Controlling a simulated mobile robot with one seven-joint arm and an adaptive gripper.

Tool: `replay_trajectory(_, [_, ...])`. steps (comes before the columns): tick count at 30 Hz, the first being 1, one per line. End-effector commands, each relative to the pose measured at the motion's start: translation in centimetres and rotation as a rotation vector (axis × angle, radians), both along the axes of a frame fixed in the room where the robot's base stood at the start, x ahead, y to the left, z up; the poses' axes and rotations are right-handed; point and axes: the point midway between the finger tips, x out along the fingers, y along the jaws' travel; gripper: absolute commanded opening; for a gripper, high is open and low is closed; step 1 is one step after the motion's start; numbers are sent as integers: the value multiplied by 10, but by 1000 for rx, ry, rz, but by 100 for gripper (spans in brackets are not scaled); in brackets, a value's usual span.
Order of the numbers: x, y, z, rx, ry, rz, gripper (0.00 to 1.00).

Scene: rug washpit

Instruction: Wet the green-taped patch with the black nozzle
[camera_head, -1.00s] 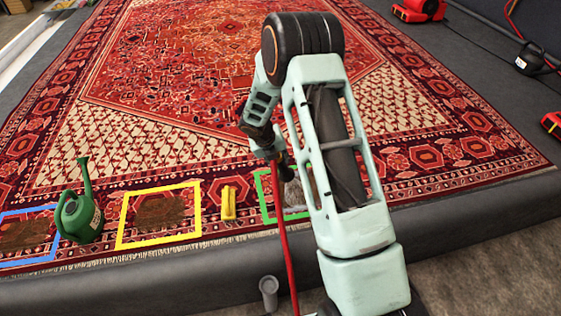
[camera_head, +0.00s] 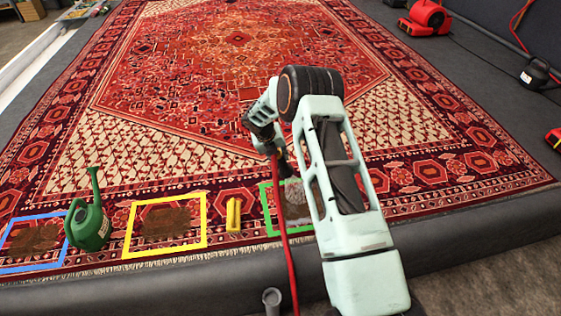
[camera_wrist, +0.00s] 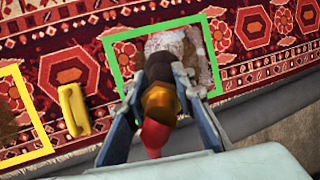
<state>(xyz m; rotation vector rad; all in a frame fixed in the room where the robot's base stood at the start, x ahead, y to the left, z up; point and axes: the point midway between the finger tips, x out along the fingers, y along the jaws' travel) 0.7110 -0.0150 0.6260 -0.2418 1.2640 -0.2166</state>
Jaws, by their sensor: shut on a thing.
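The green-taped patch (camera_head: 267,213) lies on the rug near its front edge, partly hidden by my arm in the head view. In the wrist view its green tape (camera_wrist: 113,75) frames a brown stain with whitish, foam-like stuff (camera_wrist: 190,45) over much of it. My gripper (camera_wrist: 160,95) is shut on the black nozzle (camera_wrist: 165,66), which has an orange-brown collar and a red hose (camera_head: 289,255) trailing to the front. The nozzle points at the patch from above; I cannot tell the gap, and no separate water stream is clear.
A yellow-taped patch (camera_head: 128,229) and a blue-taped patch (camera_head: 12,268) lie to the left. A green watering can (camera_head: 88,222) stands between them. A yellow brush-like block (camera_head: 233,214) lies beside the green tape. A grey tube (camera_head: 271,299) stands in front of the kerb.

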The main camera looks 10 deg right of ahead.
Motion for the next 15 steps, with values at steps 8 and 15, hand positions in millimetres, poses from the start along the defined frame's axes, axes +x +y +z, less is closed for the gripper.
replay_trajectory(8, [26, -1, -2, -1, -3, -3, 0])
replay_trajectory(15, [49, -1, -3, -1, -5, -2, 0])
